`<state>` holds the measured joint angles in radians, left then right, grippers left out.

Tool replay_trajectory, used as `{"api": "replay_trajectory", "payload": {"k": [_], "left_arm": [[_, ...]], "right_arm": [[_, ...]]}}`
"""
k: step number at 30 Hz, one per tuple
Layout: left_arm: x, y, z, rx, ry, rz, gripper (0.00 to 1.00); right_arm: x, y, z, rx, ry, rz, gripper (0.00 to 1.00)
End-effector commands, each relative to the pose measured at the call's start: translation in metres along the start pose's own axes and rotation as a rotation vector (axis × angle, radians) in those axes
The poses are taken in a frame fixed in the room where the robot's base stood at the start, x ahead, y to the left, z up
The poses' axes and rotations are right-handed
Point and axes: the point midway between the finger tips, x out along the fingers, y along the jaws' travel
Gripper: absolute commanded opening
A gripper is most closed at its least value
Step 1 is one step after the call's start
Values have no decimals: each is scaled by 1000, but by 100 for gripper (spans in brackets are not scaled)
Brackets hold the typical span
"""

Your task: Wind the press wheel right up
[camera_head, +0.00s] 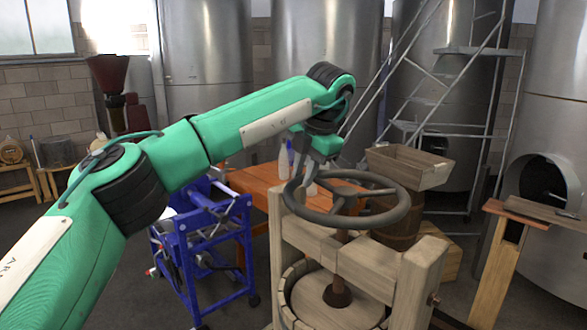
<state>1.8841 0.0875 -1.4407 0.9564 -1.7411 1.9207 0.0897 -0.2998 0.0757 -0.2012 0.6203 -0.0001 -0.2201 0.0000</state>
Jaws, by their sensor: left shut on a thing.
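The press wheel (398,206) is a dark grey ring with spokes, lying level on top of a wooden press (420,275). A screw shaft (341,262) runs down from its hub to a round wooden plate (325,300) inside the slatted basket. My left gripper (309,178) comes down from above at the far left part of the wheel and is shut on the wheel. The fingertips are small and partly hidden against the rim. My right gripper is out of view.
A blue wheeled frame (183,232) stands left of the press. An orange-brown table (255,182) with bottles is behind it. A wooden crate on a barrel (408,168) stands behind the wheel, and a wooden stand (497,265) at the right. Steel tanks line the back.

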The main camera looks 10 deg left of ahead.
Motion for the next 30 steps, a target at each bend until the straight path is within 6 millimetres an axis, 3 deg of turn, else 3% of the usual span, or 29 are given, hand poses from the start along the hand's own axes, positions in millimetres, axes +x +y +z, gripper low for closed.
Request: {"api": "replay_trajectory", "payload": {"k": [19,20,22,30], "left_arm": [[2,-10,4,-24,18,-4,0],[2,-10,4,-24,19,-4,27],[2,-10,4,-24,18,-3,41],[-1,-9,4,-27,14,-2,41]], "right_arm": [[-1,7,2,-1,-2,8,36],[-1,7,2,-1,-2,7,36],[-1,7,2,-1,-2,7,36],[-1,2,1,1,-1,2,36]]}}
